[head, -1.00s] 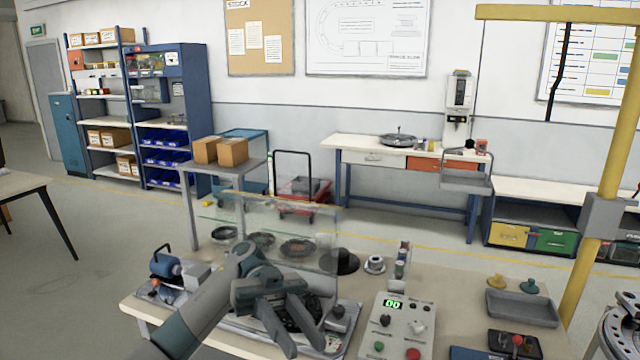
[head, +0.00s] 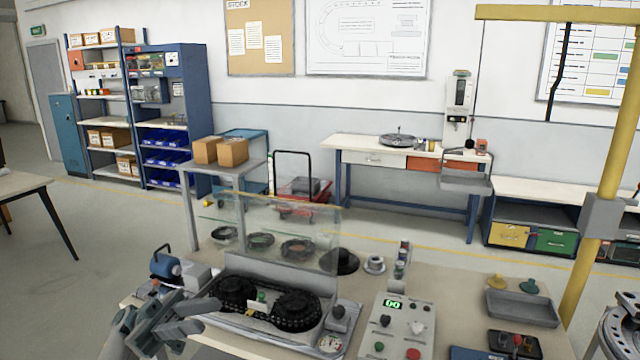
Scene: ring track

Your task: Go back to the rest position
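My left gripper (head: 208,314) is low at the left, over the front left part of the workbench (head: 455,283). Its two fingers are apart with nothing between them. It is beside the left end of the ring track unit (head: 297,308), which has black chain-like loops on a grey base, and is apart from the loops. A raised clear guard (head: 270,236) stands behind the loops. My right gripper is not in view.
A blue motor-like device (head: 165,264) stands just behind my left gripper. A control box (head: 397,328) with a green "00" display is right of the track. A grey tray (head: 522,308) and a yellow post (head: 606,190) are at the right.

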